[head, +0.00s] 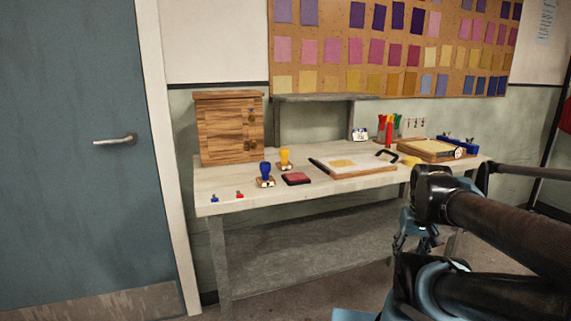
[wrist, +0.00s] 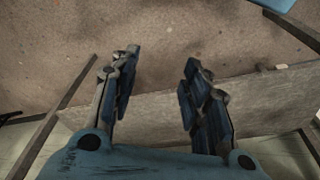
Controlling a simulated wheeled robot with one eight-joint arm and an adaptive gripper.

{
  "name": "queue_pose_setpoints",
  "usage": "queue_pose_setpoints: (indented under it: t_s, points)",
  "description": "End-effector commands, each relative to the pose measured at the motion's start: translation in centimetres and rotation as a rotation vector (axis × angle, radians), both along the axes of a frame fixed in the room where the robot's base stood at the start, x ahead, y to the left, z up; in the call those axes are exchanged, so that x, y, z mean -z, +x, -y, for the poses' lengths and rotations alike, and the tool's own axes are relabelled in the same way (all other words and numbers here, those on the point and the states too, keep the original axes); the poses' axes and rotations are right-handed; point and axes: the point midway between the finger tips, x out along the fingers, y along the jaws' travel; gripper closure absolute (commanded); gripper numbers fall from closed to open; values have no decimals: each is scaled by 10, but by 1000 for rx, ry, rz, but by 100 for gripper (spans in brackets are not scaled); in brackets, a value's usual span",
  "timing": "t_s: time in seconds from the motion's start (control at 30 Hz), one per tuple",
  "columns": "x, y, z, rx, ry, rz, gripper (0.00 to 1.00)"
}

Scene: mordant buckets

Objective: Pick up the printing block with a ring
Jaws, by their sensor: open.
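Two stamp-like printing blocks stand upright on the worktable (head: 232,186). One has a blue handle (head: 265,169) on a wooden base with a pale mark. The other, just behind and to its right, has a yellow handle (head: 285,154) on a similar base. The marks are too small to tell which is a ring. My gripper (wrist: 161,64) is open and empty in the wrist view, its fingers pointing over the floor and the grey lower shelf (wrist: 255,105). In the head view, my gripper is partly hidden by my arm, right of and below the tabletop, apart from both blocks.
A red ink pad (head: 296,179) lies right of the blue-handled block. A wooden drawer cabinet (head: 229,130) stands behind, left. A board with a black handle (head: 353,164) and a wooden frame (head: 432,149) lie farther right. Small red and blue pieces sit near the front-left edge.

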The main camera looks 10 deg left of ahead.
Motion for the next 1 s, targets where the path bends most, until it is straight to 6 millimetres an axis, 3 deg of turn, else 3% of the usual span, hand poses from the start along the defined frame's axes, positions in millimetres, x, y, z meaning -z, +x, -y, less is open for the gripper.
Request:
queue_pose_setpoints:
  t_s: [0.07,0.17,0.47,0.77,1.0]
  points:
    - [-8,-3,-2,-17,0,4,48]
    - [-29,10,-9,-69,-1,1,48]
    - [-136,83,-61,-368,-5,-13,48]
    - [-235,152,-144,-687,-11,-25,48]
    - [-300,193,-228,-941,-15,-32,48]
